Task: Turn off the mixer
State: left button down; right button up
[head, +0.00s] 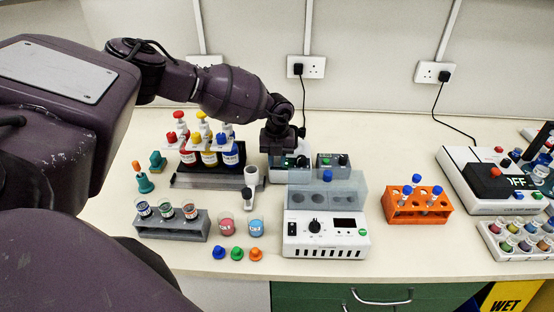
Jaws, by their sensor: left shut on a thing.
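My left gripper (286,152) reaches down over a small white and dark device (289,163) at the back middle of the bench, which may be the mixer. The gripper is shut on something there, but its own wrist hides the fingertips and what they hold. In front is a white unit with a clear cover, a black knob and a dark display (326,237). My right gripper is not in view.
An orange rack (417,205) holds blue-capped tubes. A grey rack (170,225) holds vials. The bench behind the orange rack is clear.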

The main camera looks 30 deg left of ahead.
aim_at(277, 158)
pick_arm(q)
jog(key=shift+w+a+r+g+h+b, duration=0.15)
jog(key=shift+g+h+b, duration=0.25)
jog(key=shift+g+h, duration=0.5)
jog(key=c, duration=1)
grip_release()
jog(key=shift+o, duration=0.2)
jog(key=shift+w, duration=0.1)
jog(key=b+v, duration=0.1)
jog(key=v, duration=0.9)
jog(key=shift+w+r, duration=0.2)
jog(key=shift+r, duration=0.15)
